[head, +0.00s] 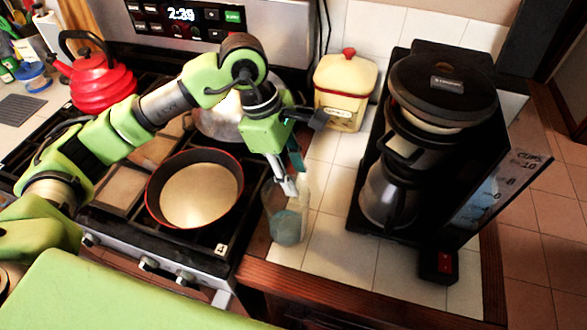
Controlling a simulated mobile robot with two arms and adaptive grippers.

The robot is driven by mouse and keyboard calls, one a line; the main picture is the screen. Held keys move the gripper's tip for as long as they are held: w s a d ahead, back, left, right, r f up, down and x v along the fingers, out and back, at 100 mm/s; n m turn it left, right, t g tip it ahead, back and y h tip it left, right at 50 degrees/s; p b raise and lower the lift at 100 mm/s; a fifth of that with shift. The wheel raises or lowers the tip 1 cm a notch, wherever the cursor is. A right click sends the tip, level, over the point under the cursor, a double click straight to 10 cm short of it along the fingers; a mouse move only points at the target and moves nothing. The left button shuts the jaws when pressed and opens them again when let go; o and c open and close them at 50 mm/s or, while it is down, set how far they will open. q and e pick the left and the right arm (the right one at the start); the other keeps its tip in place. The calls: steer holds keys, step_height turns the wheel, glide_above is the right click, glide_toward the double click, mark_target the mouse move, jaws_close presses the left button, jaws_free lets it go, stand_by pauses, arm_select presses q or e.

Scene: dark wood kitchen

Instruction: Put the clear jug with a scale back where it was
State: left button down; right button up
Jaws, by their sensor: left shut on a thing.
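A clear jug (287,224) with a bluish tint is at the front left part of the tiled counter, between the stove and the coffee maker. Its scale is too small to make out. My left gripper (288,187) reaches down from above and is shut on the jug at its upper part. The jug looks about upright. I cannot tell whether its base touches the tiles. The fingers hide part of its rim. My right gripper is not in view.
A black coffee maker (432,92) with a carafe (388,196) stands right of the jug. A cream canister (345,88) with a red knob is behind. A red-rimmed pan (197,190) and red kettle (102,84) are on the stove. Bare tiles (345,245) lie right of the jug.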

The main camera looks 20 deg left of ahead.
arm_select(q)
steer(key=c, duration=1.4)
jaws_free()
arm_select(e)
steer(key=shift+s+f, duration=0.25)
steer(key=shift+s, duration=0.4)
arm_select(q)
steer(key=shift+r, duration=0.1)
steer(key=b+v, duration=0.3)
steer(key=v, duration=0.9)
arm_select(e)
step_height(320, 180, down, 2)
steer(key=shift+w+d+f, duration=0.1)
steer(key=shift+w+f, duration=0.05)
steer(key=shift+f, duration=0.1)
arm_select(q)
steer(key=shift+s, duration=0.1)
